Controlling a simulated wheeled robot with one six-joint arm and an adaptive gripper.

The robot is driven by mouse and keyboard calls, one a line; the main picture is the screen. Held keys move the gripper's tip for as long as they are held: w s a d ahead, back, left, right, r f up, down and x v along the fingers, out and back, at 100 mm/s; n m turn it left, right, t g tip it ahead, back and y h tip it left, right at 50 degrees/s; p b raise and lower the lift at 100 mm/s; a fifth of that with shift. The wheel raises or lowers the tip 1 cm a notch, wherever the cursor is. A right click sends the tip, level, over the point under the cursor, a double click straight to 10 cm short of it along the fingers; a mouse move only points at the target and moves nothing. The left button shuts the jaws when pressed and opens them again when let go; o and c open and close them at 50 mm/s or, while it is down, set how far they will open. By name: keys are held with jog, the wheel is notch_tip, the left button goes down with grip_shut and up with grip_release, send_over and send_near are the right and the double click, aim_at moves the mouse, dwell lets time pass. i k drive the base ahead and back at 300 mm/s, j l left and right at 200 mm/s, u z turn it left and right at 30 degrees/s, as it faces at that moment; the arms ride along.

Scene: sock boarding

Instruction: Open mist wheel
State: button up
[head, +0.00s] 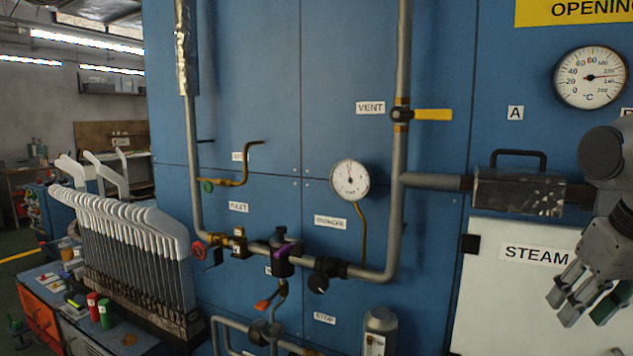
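A small green handwheel (207,187) sits on a short brass pipe at the left of the blue panel. A small white label (238,157) is above that pipe; its text is too small to read surely. A red handwheel (199,250) is lower, at the left end of the brass fittings, below a label that seems to read INLET (238,206). I cannot tell for sure which wheel is the mist one. My gripper (584,314) is at the far right, before the white STEAM door, pointing down-left. Its fingers look apart and empty, far from both wheels.
Grey pipes (397,160), a VENT valve with a yellow lever (433,115) and a dial gauge (350,180) stand out from the panel. A black handle (518,156) is near my arm. A rack of white sock boards (120,225) stands at the left.

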aim_at(208, 187)
jog(key=j+z, duration=0.3)
jog(key=z, duration=0.15)
jog(key=j+z, duration=0.35)
jog(key=z, duration=0.15)
jog(key=k+j+z, duration=0.1)
jog(key=j+z, duration=0.2)
jog(key=z, duration=0.15)
jog(key=k+j, duration=0.2)
jog(key=j, duration=0.35)
jog(key=k+j, duration=0.2)
jog(key=j, duration=0.3)
jog(key=k+j, duration=0.2)
jog(key=j, duration=0.35)
jog(key=k+j, duration=0.25)
jog(key=j, duration=0.3)
jog(key=k+j, duration=0.2)
jog(key=j, duration=0.3)
jog(key=k+j, duration=0.2)
jog(key=j, duration=0.35)
jog(key=k+j, duration=0.2)
jog(key=j, duration=0.3)
jog(key=k+j, duration=0.2)
jog(key=j, duration=0.35)
